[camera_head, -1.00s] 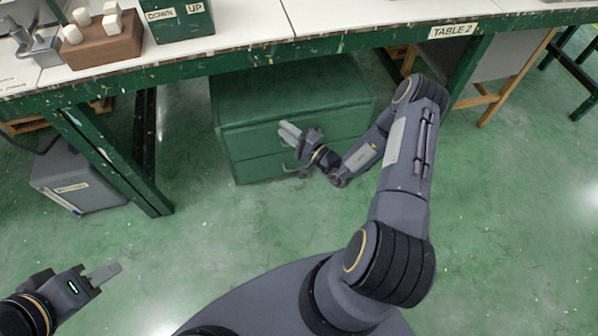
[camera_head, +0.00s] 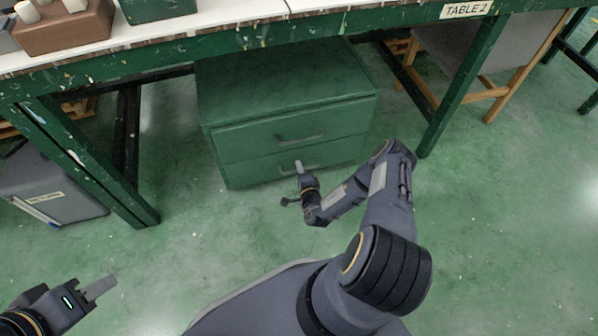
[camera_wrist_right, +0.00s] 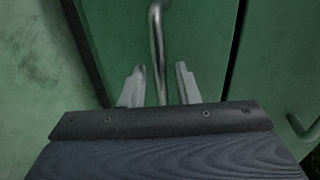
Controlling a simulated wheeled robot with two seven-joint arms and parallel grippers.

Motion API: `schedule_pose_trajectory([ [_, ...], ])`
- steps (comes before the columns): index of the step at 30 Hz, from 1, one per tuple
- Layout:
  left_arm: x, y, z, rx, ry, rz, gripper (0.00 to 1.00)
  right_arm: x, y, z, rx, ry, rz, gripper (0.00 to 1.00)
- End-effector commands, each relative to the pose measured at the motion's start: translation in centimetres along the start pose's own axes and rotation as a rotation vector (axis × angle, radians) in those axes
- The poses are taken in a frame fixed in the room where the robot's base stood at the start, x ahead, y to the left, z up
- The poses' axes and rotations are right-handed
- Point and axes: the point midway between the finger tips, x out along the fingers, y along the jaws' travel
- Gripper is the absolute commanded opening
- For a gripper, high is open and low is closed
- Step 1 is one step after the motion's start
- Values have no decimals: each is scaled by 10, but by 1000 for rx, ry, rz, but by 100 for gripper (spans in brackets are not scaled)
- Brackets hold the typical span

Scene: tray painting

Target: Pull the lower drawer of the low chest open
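The low green chest (camera_head: 285,85) stands on the floor under the table. Its lower drawer (camera_head: 255,169) looks flush with the front; the upper drawer (camera_head: 235,143) is also shut. My right gripper (camera_head: 299,167) is at the lower drawer's front and hides most of its handle. In the right wrist view, the lower handle (camera_wrist_right: 156,45) runs between the two spread fingers (camera_wrist_right: 160,85), with gaps on both sides. The upper drawer's handle shows at the right edge (camera_wrist_right: 304,128). My left gripper (camera_head: 100,287) is empty at the lower left, away from the chest; its finger gap is unclear.
The table's green front rail (camera_head: 230,42) passes above the chest, with table legs on both sides. A grey bin (camera_head: 45,190) stands at the left. A wooden-framed item (camera_head: 490,60) is at the right. The floor in front of the chest is clear except for my arm.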

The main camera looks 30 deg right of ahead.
Motion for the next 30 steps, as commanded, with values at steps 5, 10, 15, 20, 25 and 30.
schedule_pose_trajectory([
  [5, 3, -1, 1, 0, 0, 0, 36, 8, -1, 0, 0, -1, -1, 28],
  [10, 2, -1, 1, 0, 0, 0, 36, 7, -1, 0, 0, -1, -1, 28],
  [15, 2, -1, 1, 0, 0, 0, 36, 7, -1, 0, 0, -1, -1, 9],
  [20, 2, -1, 1, 0, 0, 0, 36, 7, -1, 0, 0, -1, -1, 0],
  [25, 2, -1, 1, 0, 0, 0, 36, 7, -1, 0, 0, -1, -1, 0],
  [30, 0, 0, 0, 0, 0, 0, 36, 4, -1, -6, 1, 1, 0, 0],
])
